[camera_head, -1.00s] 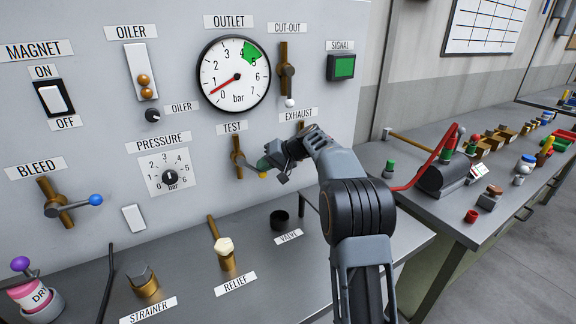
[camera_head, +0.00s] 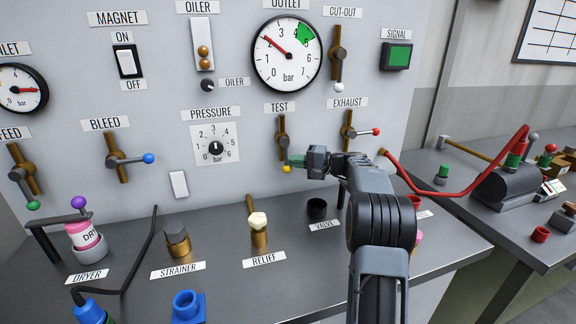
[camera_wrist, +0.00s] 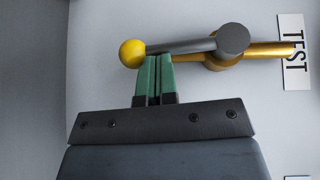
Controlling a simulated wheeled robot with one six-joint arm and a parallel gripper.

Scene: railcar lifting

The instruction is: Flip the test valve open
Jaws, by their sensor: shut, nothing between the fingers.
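The test valve is a brass pipe (camera_head: 282,125) on the grey panel under the TEST label. Its grey lever (camera_wrist: 190,45) ends in a yellow ball (camera_head: 286,169). The lever hangs down, nearly along the pipe and tilted slightly to the right at its ball end. My gripper (camera_head: 293,161) comes in from the right with its green fingers together and empty. In the wrist view the fingertips (camera_wrist: 158,58) are at the lever's side just above the ball; whether they touch is hard to tell.
The exhaust valve (camera_head: 349,132), with a red-ended lever, is close right of my gripper. The cut-out valve (camera_head: 338,55) is above. The outlet gauge (camera_head: 287,52) reads about 2 bar. A relief fitting (camera_head: 258,230) and black valve cup (camera_head: 317,208) stand on the bench below.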

